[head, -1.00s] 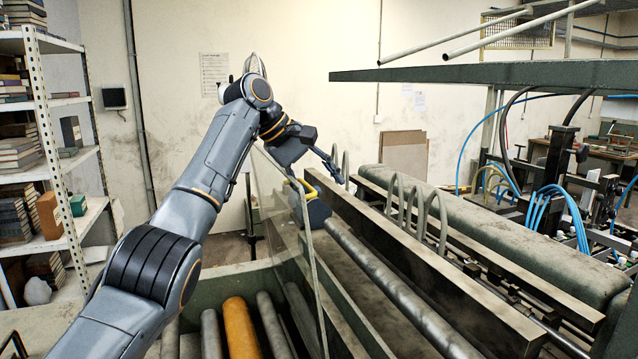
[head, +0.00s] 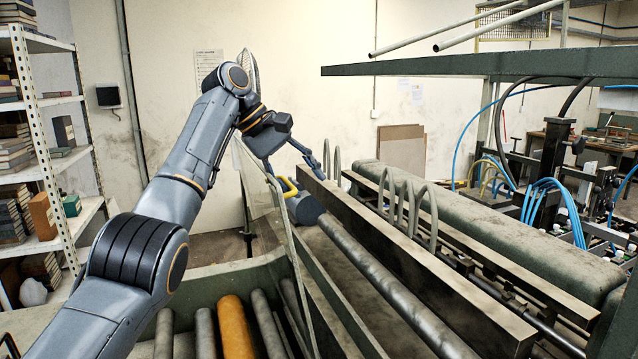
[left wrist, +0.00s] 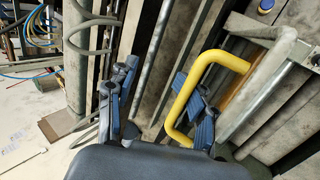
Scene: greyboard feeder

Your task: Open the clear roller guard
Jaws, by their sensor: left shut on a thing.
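The clear roller guard (head: 262,185) is a see-through panel with a thin frame, standing steeply tilted over the rollers in the head view. Its yellow handle (head: 289,187) is at the far end, and in the left wrist view the handle (left wrist: 183,105) is a bent yellow bar by the right finger. My left gripper (head: 291,174) is at the handle and shut on it. In the left wrist view the gripper's fingers (left wrist: 158,88) stand apart, and the exact contact is hard to see. My right gripper is not in view.
Grey rollers (head: 266,325) and an orange roller (head: 235,327) lie in the feeder at the lower middle. A long bar and metal hoops (head: 408,212) stand to the right. A green beam (head: 480,68) crosses above right. A shelf of books (head: 40,150) is at the left.

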